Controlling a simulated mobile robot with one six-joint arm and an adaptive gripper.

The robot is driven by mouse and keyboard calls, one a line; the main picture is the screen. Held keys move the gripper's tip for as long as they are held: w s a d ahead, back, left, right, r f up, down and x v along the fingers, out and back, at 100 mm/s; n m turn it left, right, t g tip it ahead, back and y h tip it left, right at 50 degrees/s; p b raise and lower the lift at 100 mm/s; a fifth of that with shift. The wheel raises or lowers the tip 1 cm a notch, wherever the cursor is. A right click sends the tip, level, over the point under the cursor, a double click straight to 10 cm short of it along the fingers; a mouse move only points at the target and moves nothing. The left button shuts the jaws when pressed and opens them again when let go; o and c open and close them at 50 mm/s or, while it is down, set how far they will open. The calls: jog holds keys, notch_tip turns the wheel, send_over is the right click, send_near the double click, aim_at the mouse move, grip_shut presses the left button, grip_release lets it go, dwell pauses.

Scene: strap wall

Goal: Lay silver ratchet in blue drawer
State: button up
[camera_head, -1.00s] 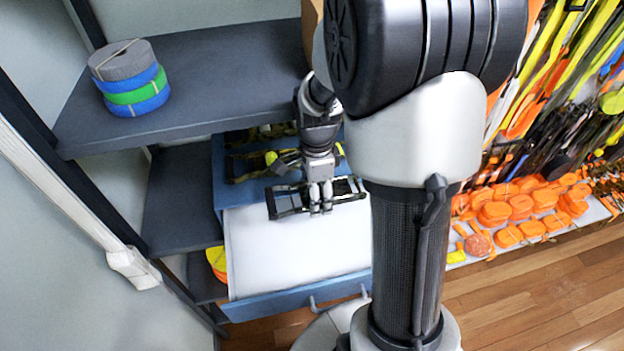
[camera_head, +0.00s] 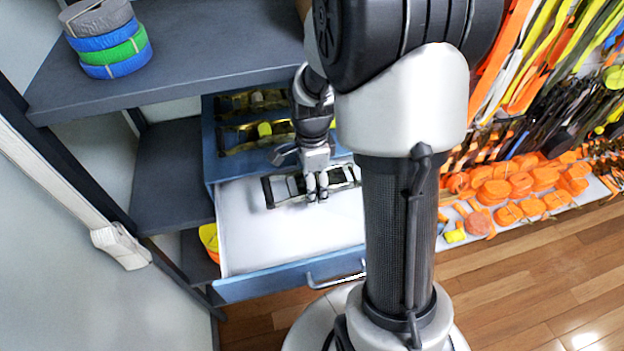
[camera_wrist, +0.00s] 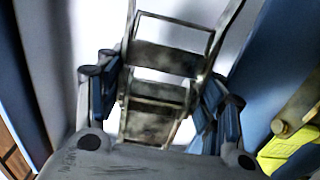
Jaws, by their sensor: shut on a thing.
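The silver ratchet (camera_head: 284,188) is a dark-edged metal frame with crossbars. My gripper (camera_head: 317,197) is shut on its middle, fingers pointing down. The wrist view shows the ratchet (camera_wrist: 172,60) between my gripper's two fingers (camera_wrist: 155,100). The blue drawer (camera_head: 285,279) is pulled open, with a bare white floor. The ratchet is at the drawer's back part, lengthwise along its width. Whether it touches the floor I cannot tell.
Above the open drawer, a blue compartment (camera_head: 208,150) holds dark ratchets, one with a yellow handle (camera_head: 265,129). A grey shelf (camera_head: 190,60) overhangs at the left with rolled straps (camera_head: 108,42). Orange strap rolls (camera_head: 520,190) lie at the right. The drawer's front part is clear.

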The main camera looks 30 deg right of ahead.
jog(key=shift+f+b, duration=1.8)
jog(key=shift+f, duration=0.85)
jog(key=o, duration=1.8)
jog(key=shift+r, duration=0.15)
jog(key=shift+w+r, duration=0.1)
jog(key=shift+r, duration=0.2)
jog(key=r, duration=1.1)
jog(key=shift+s, duration=0.2)
jog(key=shift+a, duration=0.1)
